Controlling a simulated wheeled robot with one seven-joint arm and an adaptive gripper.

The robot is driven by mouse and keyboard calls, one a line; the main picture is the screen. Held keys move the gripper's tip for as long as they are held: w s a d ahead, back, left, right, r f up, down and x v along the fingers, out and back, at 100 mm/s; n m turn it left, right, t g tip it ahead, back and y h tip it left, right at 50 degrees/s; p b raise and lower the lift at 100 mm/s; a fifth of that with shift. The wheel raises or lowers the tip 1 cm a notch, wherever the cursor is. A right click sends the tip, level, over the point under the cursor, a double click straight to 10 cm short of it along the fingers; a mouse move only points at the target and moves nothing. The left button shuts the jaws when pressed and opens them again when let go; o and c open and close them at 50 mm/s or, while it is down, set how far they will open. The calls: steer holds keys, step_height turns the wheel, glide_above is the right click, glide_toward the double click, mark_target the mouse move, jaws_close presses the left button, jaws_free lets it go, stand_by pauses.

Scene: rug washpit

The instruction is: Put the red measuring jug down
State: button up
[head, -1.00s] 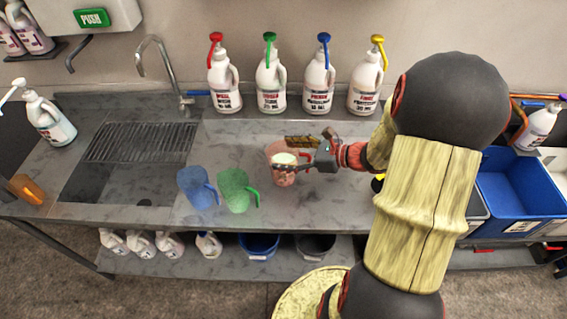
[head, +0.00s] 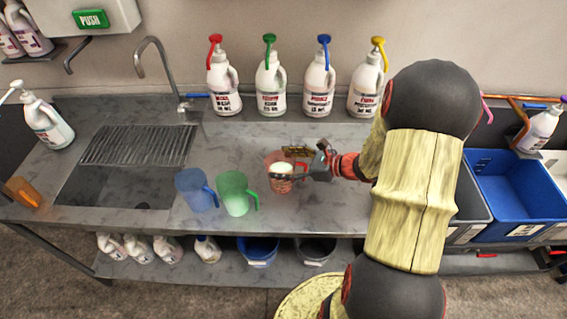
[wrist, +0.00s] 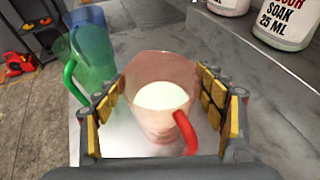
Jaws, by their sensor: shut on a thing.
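The red measuring jug (head: 279,182) is a clear reddish jug with white liquid inside, over the steel worktop right of the green jug. It also shows in the wrist view (wrist: 160,79), upright, with its red handle toward me. My gripper (head: 298,174) is shut on the jug, with yellow-padded fingers on both sides of it in the wrist view (wrist: 166,105). Whether the jug's base touches the worktop I cannot tell.
A blue jug (head: 195,190) and a green jug (head: 234,192) stand close to the left. Several pump bottles, including a red-topped one (head: 224,86), line the back wall. The sink (head: 120,184) is at left; blue bin (head: 516,197) at right. Bare worktop (head: 330,213) lies in front.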

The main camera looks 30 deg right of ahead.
steer(key=o, duration=2.1)
steer(key=shift+s+d+r, duration=0.1)
steer(key=shift+s+r, duration=0.05)
steer(key=shift+r, duration=0.1)
steer(key=p+v, duration=0.2)
steer(key=v, duration=0.5)
steer(key=s+a+r+n+g+h, duration=0.1)
steer(key=s+a+r+n+g, duration=0.3)
steer(key=a+n, duration=0.45)
steer(key=s+a+r+n+g, duration=0.3)
steer(key=a+r+n+g, duration=0.1)
steer(key=a+n, duration=0.45)
steer(key=s+r+n+h, duration=0.2)
steer(key=r+n, duration=0.1)
steer(key=n, duration=0.1)
steer(key=s+a+r+n+t+h, duration=0.1)
steer(key=s+r+n+h, duration=0.1)
steer(key=r+n, duration=0.1)
steer(key=s+r+n+t+h, duration=0.1)
steer(key=s+r+n+h, duration=0.1)
steer(key=n, duration=0.3)
steer(key=shift+s+a+r, duration=0.3)
steer(key=shift+s+r, duration=0.15)
steer(key=shift+r, duration=0.15)
